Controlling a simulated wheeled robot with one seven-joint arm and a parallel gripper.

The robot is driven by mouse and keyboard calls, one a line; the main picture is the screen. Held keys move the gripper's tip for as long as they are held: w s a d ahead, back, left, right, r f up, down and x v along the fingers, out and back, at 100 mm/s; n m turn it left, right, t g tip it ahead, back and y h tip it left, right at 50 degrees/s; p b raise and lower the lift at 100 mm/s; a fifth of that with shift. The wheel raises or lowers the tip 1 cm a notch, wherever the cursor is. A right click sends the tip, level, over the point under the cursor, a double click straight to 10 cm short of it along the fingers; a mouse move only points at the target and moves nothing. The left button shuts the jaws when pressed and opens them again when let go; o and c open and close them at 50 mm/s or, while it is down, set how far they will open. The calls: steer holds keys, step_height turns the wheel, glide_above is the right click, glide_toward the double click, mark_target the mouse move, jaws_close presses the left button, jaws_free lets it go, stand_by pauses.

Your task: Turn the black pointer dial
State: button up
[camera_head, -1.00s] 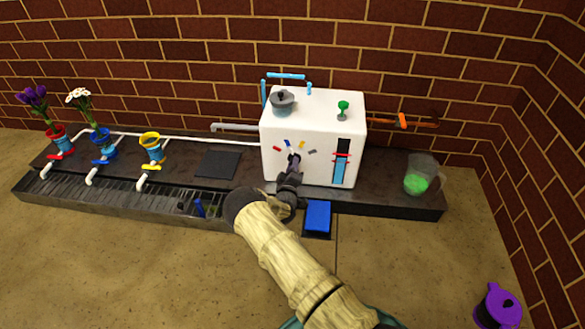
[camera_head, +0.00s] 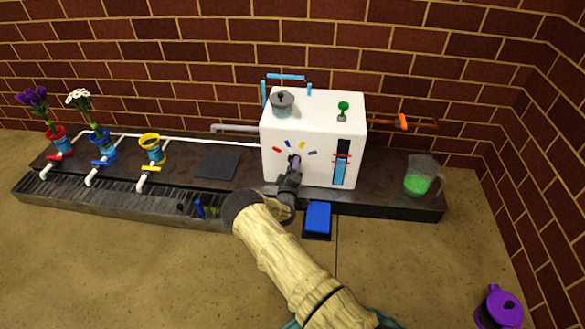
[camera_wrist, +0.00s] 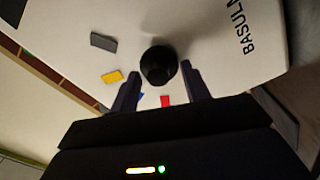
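The black pointer dial (camera_wrist: 158,65) is on the front of the white machine (camera_head: 351,106). Red (camera_wrist: 165,100), blue (camera_wrist: 140,96), yellow (camera_wrist: 112,77) and grey (camera_wrist: 104,42) marks lie in an arc around it. In the head view my gripper (camera_head: 294,165) is at the machine's front and covers most of the dial. In the wrist view my gripper (camera_wrist: 158,82) is open, with one finger on each side of the dial's near edge and gaps between. I cannot tell which mark the pointer faces.
A blue pedal-like block (camera_head: 318,217) is below the machine. Red (camera_head: 58,138), blue (camera_head: 103,146) and yellow (camera_head: 152,149) pots stand left on the counter. A jug with green liquid (camera_head: 416,184) stands right. An orange-handled pipe (camera_head: 402,121) sticks out from the machine's right.

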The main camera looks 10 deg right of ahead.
steer(key=p+v, duration=0.8)
steer(key=v, duration=0.9)
steer(key=shift+s, duration=0.2)
steer(key=shift+a, duration=0.1)
step_height(320, 180, up, 22)
steer(key=d+m+g+y+p, duration=0.25)
steer(key=m+g+p, duration=0.35)
steer(key=m+g, duration=0.3)
steer(key=s+d+r+g+y+p, duration=0.3)
steer(key=s+r+g+p, duration=0.3)
steer(key=s+r, duration=1.75)
steer(key=w+p+v, duration=0.2)
steer(key=p+v, duration=0.9)
steer(key=p, duration=0.1)
steer(key=w+r+p+v, duration=0.1)
steer(key=w+p+v, duration=0.2)
steer(key=p+v, duration=0.9)
steer(key=w+d+r+p+v, duration=0.1)
steer(key=w+p+v, duration=0.2)
steer(key=p+v, duration=0.9)
steer(key=shift+s+p, duration=0.4)
steer(key=shift+p, duration=0.25)
